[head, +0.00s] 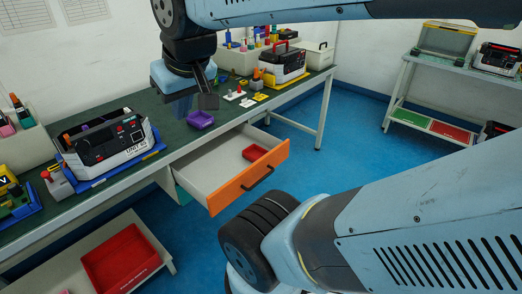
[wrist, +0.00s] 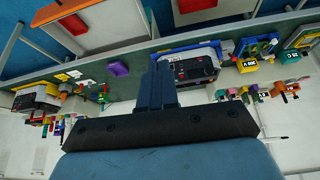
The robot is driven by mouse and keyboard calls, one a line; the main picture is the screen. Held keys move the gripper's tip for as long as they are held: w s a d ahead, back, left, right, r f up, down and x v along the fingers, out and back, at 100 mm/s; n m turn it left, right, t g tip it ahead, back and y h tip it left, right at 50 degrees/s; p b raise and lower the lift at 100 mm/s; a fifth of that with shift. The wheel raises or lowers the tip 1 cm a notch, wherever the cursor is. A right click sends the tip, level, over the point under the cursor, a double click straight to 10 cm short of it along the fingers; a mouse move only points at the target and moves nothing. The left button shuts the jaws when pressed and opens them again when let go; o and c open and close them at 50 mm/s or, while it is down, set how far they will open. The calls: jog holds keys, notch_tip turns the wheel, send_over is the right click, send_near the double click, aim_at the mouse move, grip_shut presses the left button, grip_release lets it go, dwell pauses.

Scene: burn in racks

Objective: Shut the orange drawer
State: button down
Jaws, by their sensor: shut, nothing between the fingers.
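The orange drawer (head: 248,178) hangs open under the green-topped workbench (head: 170,133). Its orange front with a dark handle (head: 258,178) stands well out from the bench, and its pale inside shows. A small red tray (head: 256,153) lies in it. In the wrist view the drawer's orange front (wrist: 46,13) shows at the top left. My gripper (head: 207,101) is above the bench top, behind and above the drawer, not touching it. It is shut and empty; its dark fingers (wrist: 157,88) also show in the wrist view.
A purple tray (head: 201,119) lies on the bench just below my gripper. A UNIT 45 device (head: 105,142) stands left, a red-handled device (head: 282,64) at the back. A red bin (head: 122,260) sits on a low shelf. Blue floor (head: 318,170) is open right of the drawer.

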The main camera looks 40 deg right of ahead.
aim_at(278, 156)
jog(key=shift+d, duration=0.2)
jog(key=w+d+f+m+g+y, duration=0.5)
jog(key=w+d+f+m, duration=0.4)
jog(key=w+d+f, duration=0.1)
jog(key=w+d+f+m+t+y, duration=0.2)
jog(key=d+f+m+y, duration=0.15)
jog(key=d+f, duration=0.3)
jog(key=w+d+f+m+t+y, duration=0.1)
jog(key=d+f+m+t+y, duration=0.1)
jog(key=d+f+m, duration=0.45)
jog(key=s+d+f+m+t+h, duration=0.5)
jog(key=s+d+f+m+t, duration=0.25)
jog(key=d+f, duration=0.45)
jog(key=s+d+f+m+t+h, duration=0.4)
jog(key=s+d+f+m+t, duration=0.2)
jog(key=s+d+f+m, duration=0.45)
jog(key=shift+n, duration=0.9)
jog(key=w, duration=0.5)
jog(key=w+f, duration=0.1)
jog(key=w, duration=0.4)
jog(key=w+f, duration=0.1)
jog(key=w, duration=0.5)
jog(key=shift+d, duration=0.3)
